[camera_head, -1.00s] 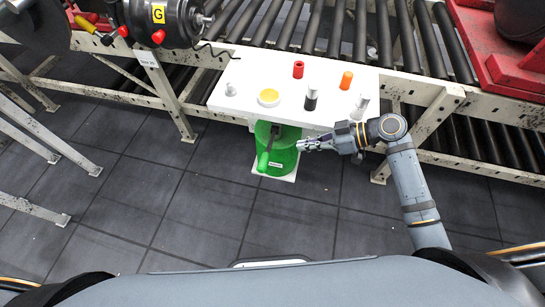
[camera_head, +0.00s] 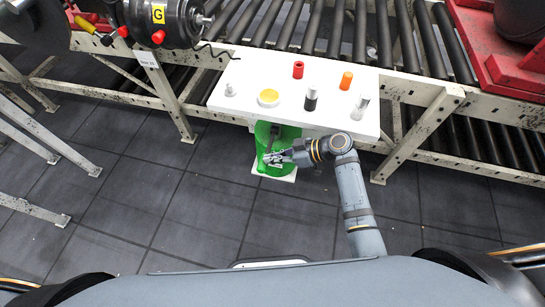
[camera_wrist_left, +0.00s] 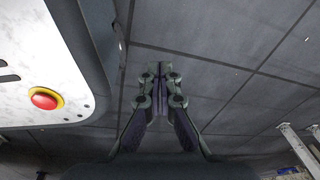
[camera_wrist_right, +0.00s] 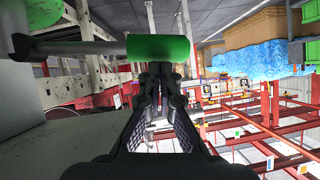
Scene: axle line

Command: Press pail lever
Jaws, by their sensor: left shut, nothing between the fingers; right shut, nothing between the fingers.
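The green pail (camera_head: 289,135) stands on a white base plate (camera_head: 287,178) under the front edge of the white table. Its lever is a dark grey bar (camera_head: 274,133) sloping down toward me. In the right wrist view, a grey bar (camera_wrist_right: 75,47) ends in a green grip (camera_wrist_right: 158,48). My right gripper (camera_head: 268,158) is shut and empty at the lever's lower end, partly covering it. In the right wrist view its fingertips (camera_wrist_right: 160,72) are just below the green grip; I cannot tell whether they touch. My left gripper (camera_wrist_left: 158,72) is shut and empty over the floor.
The white table (camera_head: 235,75) holds a yellow disc (camera_head: 268,97), red (camera_head: 298,69) and orange (camera_head: 346,80) cylinders, and several other small pieces. A roller conveyor (camera_head: 400,60) runs behind it. The grey floor (camera_head: 190,210) in front is clear.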

